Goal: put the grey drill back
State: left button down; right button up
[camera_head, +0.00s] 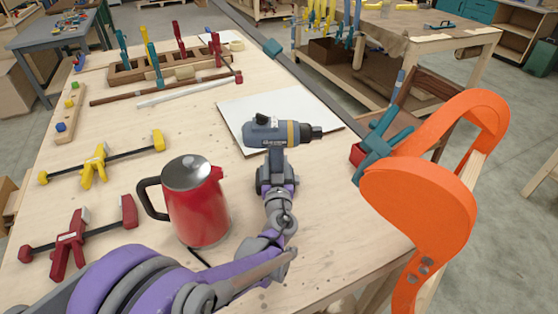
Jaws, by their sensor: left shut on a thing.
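The grey drill (278,132) is upright, its dark chuck pointing right and a yellowish band around its front. It shows in front of the near edge of a white sheet (254,104) on the workbench. My left gripper (276,178), at the end of the purple and grey arm, is shut on the drill's lower handle. The gripper hides part of the handle and base. I cannot tell whether the drill touches the bench. My right gripper is not in view.
A red kettle-like jug (198,204) stands close left of my arm. A yellow clamp (97,164) and a dark red clamp (70,240) lie farther left. A large orange curved form (420,200) and a teal clamp (380,140) are at the right. A wooden tool rack (125,74) stands behind.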

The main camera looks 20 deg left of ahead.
pick_arm(q)
jog(key=shift+a, duration=0.3)
jog(key=shift+s+d+f, duration=0.15)
jog(key=shift+f, duration=0.2)
jog(key=shift+f, duration=0.2)
jog(key=c, duration=0.6)
grip_release()
jog(key=shift+c, duration=0.2)
jog(key=o, duration=0.4)
jog(key=shift+f, duration=0.1)
